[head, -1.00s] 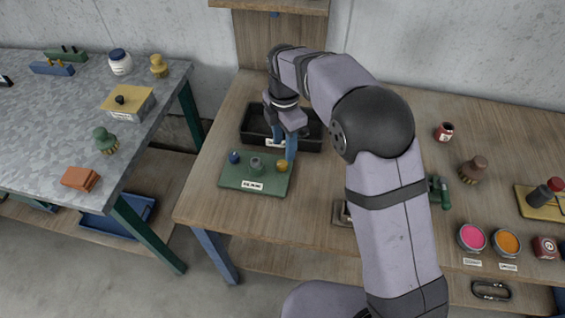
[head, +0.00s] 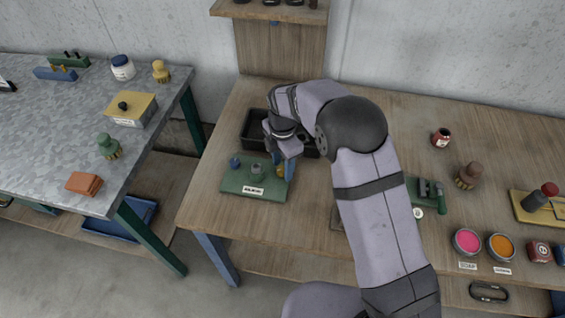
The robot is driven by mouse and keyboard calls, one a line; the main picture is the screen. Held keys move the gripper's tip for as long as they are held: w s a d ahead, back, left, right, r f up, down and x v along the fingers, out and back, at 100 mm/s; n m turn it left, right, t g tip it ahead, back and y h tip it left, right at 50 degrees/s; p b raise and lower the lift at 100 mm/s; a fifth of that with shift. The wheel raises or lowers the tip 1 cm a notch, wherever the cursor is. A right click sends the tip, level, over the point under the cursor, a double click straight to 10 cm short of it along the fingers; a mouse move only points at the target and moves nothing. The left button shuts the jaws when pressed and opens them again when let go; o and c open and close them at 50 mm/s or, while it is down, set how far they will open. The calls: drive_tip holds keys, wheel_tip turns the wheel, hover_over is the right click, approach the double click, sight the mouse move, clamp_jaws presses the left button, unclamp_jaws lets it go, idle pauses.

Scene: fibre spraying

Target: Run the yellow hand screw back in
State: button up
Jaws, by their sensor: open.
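The yellow hand screw (head: 281,172) stands at the right end of a green block (head: 237,187) on the wooden bench, in the head view. A blue screw (head: 235,162) and a grey-green one (head: 257,169) stand beside it on the same block. My gripper (head: 285,168) points down at the yellow screw with its blue fingers open. The fingers cover part of the screw. I cannot tell whether they touch it. The block has a white label on its front whose text is too small to read.
A black tray (head: 254,126) lies behind the block, partly covered by my arm. To the right are a brown knob-topped brush (head: 468,176), a pink tin (head: 467,241) and an orange tin (head: 500,247). A metal-topped table (head: 60,130) stands at left across a gap.

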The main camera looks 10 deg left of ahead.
drive_tip(key=shift+f, duration=0.1)
drive_tip(key=c, duration=1)
drive_tip(key=shift+c, duration=0.2)
